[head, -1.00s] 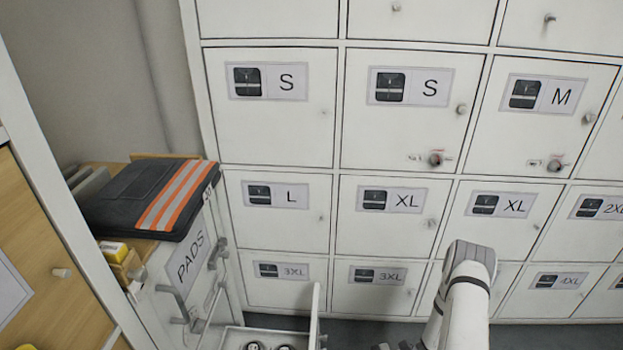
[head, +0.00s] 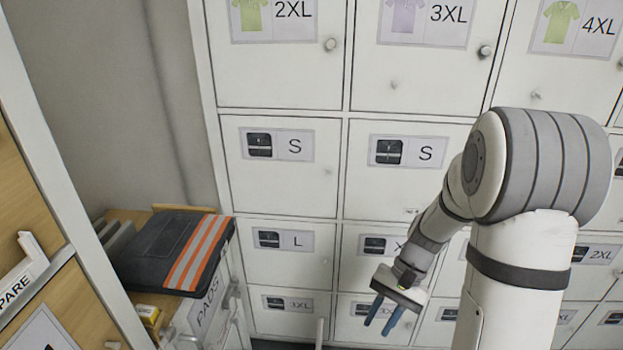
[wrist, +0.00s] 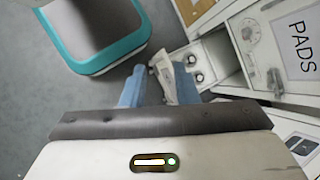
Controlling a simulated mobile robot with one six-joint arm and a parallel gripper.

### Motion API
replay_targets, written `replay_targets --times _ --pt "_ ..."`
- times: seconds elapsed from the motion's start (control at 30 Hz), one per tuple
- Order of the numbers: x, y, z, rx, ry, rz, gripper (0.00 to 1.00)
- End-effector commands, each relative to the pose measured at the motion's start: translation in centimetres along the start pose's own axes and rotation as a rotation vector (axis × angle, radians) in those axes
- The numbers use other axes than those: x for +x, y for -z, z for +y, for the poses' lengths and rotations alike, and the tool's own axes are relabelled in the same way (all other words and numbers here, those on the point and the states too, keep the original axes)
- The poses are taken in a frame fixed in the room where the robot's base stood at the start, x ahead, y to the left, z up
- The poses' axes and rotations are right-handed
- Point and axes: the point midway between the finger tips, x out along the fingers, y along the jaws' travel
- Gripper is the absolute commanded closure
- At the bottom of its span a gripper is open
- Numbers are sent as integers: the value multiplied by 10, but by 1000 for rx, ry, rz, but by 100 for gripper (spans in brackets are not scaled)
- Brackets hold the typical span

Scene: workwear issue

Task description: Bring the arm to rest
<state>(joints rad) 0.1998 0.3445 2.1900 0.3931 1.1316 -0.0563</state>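My gripper (head: 381,315) hangs at the end of my arm in the lower middle of the head view, pointing down. Its two blue fingers stand apart with a gap between them, and nothing is held there in the head view. In the wrist view the fingers of my gripper (wrist: 158,92) are also spread. A pale strip shows in the gap in that view, seemingly part of the open drawer (wrist: 222,66) beyond. My arm stands raised and bent on the right, in front of the lockers.
White lockers (head: 280,180) with size labels fill the back. A dark folded garment (head: 165,250) with orange and grey stripes lies on the PADS cabinet (head: 213,312) at left. The drawer stands open low down, with round items inside. Grey floor (wrist: 40,100) is clear at left in the wrist view.

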Motion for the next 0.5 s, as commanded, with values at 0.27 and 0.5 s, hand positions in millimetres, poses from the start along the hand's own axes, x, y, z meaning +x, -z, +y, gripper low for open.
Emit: replay_targets --times 0.27,0.5 --pt "-85 -84 -16 -179 -147 262 73" --pt "-139 -147 -19 -323 -252 490 73"
